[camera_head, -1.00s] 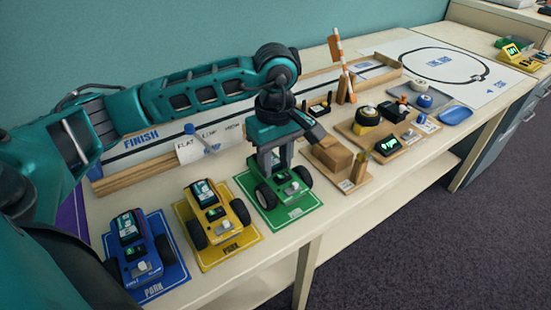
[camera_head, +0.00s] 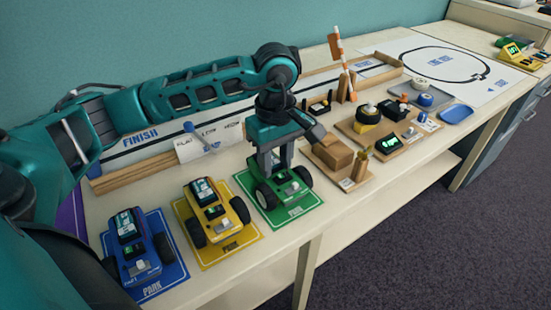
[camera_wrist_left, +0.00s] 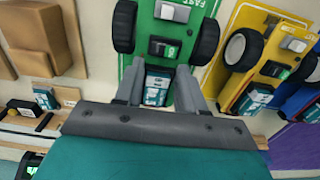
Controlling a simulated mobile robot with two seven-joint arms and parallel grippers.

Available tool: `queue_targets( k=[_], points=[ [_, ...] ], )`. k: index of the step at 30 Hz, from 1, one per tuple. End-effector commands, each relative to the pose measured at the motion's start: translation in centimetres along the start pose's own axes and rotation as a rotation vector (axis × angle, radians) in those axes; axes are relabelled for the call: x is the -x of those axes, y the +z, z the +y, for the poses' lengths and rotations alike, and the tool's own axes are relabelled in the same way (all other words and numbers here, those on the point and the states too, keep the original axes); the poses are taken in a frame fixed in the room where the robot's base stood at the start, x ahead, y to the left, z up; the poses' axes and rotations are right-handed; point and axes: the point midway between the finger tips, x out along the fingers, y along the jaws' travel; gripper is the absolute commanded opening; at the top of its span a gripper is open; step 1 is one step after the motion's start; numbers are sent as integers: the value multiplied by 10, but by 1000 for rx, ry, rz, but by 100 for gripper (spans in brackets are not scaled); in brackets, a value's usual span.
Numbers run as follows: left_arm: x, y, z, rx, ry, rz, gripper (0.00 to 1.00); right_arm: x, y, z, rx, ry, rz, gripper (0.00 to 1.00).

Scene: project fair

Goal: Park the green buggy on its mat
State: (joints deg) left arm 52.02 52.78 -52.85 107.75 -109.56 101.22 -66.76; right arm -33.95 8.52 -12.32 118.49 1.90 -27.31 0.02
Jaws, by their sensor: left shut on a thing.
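The green buggy (camera_head: 283,186) stands on the green mat (camera_head: 308,207) marked PARK, at the right end of the row of mats. My left gripper (camera_head: 275,160) reaches down from above and is shut on the rear part of the green buggy. In the left wrist view, the two grey fingers (camera_wrist_left: 160,85) sit on either side of the green buggy (camera_wrist_left: 166,52), with its dark wheels beyond them. The buggy's underside and its contact with the mat are hidden. My right gripper is not in view.
The yellow buggy (camera_head: 215,212) on its yellow mat and the blue buggy (camera_head: 133,247) on its blue mat stand to the left. A wooden block board (camera_head: 335,160) is close on the right. A track strip (camera_head: 140,140) lies behind.

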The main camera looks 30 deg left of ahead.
Motion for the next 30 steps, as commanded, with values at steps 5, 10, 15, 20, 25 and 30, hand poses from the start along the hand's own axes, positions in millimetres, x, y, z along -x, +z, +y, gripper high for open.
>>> queue_targets(
  k=[5, 10, 15, 20, 25, 30],
  points=[
    [1, 0, 0, 0, 2, 0, 13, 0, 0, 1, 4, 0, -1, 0],
    [0, 0, 0, 0, 2, 1, 13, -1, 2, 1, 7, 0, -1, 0],
    [-1, 0, 0, 0, 2, 0, 13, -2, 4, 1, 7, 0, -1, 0],
    [-1, 0, 0, 0, 1, 0, 13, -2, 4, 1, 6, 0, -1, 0],
    [-1, 0, 0, 0, 1, 0, 13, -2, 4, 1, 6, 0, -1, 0],
    [-1, 0, 0, 0, 1, 0, 55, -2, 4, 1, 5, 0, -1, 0]
  ],
)
